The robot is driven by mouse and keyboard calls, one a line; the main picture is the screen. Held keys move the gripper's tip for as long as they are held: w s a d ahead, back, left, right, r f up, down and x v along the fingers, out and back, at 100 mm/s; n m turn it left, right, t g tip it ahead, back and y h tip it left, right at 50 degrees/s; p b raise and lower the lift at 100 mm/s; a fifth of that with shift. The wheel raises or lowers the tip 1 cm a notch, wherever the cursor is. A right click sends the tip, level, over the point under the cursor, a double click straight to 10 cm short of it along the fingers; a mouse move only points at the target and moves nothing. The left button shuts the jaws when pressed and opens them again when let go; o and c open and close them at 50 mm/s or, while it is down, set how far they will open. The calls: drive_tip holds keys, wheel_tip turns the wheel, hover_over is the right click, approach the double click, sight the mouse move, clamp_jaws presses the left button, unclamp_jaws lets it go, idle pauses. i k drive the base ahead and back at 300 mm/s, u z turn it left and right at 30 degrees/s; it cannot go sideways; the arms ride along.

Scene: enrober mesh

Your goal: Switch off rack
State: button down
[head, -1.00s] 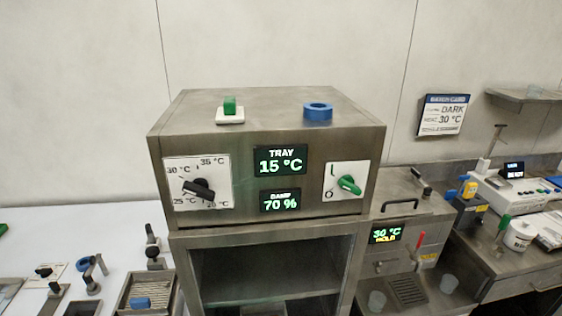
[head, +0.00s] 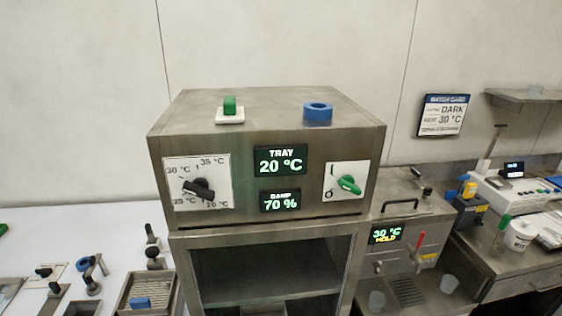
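A steel cabinet (head: 240,211), which looks like the rack, stands in the middle of the head view with an open front bay below its panel. Its upper display (head: 281,161) reads TRAY 20 °C and its lower display (head: 280,201) reads 70 %. At the panel's right is a green rotary switch (head: 348,185) on a white plate marked I and O; its handle lies slanted, and I cannot tell which mark it points to. At the panel's left is a black temperature knob (head: 199,188) with marks from 20 to 35 °C. My gripper is not in view.
A green toggle (head: 229,106) and a blue ring (head: 318,111) are on the cabinet top. At right stands a unit with a 30 °C HOLD display (head: 386,234). A batch card (head: 444,115) hangs on the wall. Small tools and a blue-blocked tray (head: 150,283) lie at left.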

sight(347, 183)
drive_tip(key=u, duration=1.05)
drive_tip(key=k, duration=0.85)
drive_tip(key=z, duration=0.9)
